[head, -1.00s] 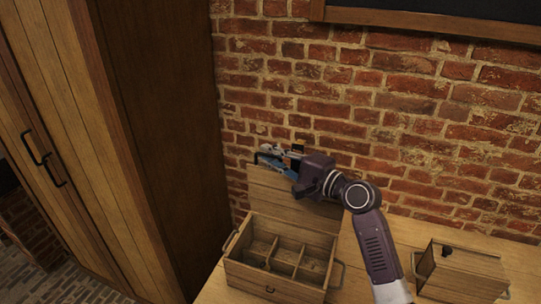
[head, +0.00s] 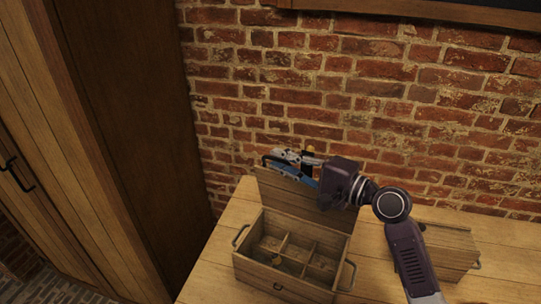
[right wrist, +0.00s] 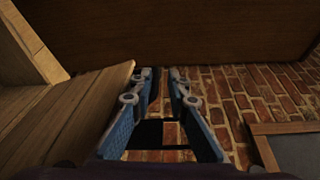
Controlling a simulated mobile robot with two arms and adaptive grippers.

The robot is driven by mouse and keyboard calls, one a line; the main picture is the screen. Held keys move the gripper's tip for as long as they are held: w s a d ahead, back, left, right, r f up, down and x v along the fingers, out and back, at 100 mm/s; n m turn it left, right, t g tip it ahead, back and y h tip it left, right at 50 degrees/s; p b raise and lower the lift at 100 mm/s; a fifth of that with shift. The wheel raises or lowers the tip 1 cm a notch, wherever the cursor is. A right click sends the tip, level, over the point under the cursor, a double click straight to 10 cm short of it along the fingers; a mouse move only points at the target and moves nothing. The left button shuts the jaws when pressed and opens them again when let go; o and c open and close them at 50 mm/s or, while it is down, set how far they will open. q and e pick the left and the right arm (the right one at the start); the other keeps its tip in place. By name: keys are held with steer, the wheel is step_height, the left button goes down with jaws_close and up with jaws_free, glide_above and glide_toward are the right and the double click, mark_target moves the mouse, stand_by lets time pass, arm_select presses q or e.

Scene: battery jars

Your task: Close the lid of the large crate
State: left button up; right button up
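The large wooden crate (head: 282,283) stands on the wooden table near the wall, its divided compartments facing up. Its lid (head: 285,199) is open and stands raised along the crate's back edge. My right gripper (head: 277,160) is at the upper edge of the lid. In the right wrist view my right gripper (right wrist: 161,74) has its two blue fingers apart, with bricks showing between them. The lid's planks (right wrist: 75,105) are beside the left finger there, not between the fingers; whether they touch is unclear. My left gripper is not in view.
A smaller wooden box (head: 447,244) stands to the right, partly behind my right arm. The brick wall (head: 400,100) is close behind the lid. A tall wooden cabinet (head: 120,130) is on the left. Bare tabletop (head: 213,262) shows left of the crate.

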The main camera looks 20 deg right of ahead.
steer(key=shift+s+d+r, duration=0.1)
steer(key=shift+r, duration=0.05)
steer(key=shift+f+b+v, duration=0.15)
steer(key=shift+b+v, duration=0.15)
steer(key=shift+v, duration=1.35)
steer(key=shift+f+b+v, duration=0.2)
steer(key=shift+b+v, duration=0.1)
steer(key=shift+v, duration=1.35)
steer(key=b, duration=0.2)
glide_toward(308, 173)
steer(key=a+r, duration=0.1)
steer(key=a, duration=0.2)
steer(key=shift+w+d+r, duration=0.15)
steer(key=shift+w+r, duration=0.05)
steer(key=shift+w, duration=0.2)
steer(key=shift+p, duration=0.35)
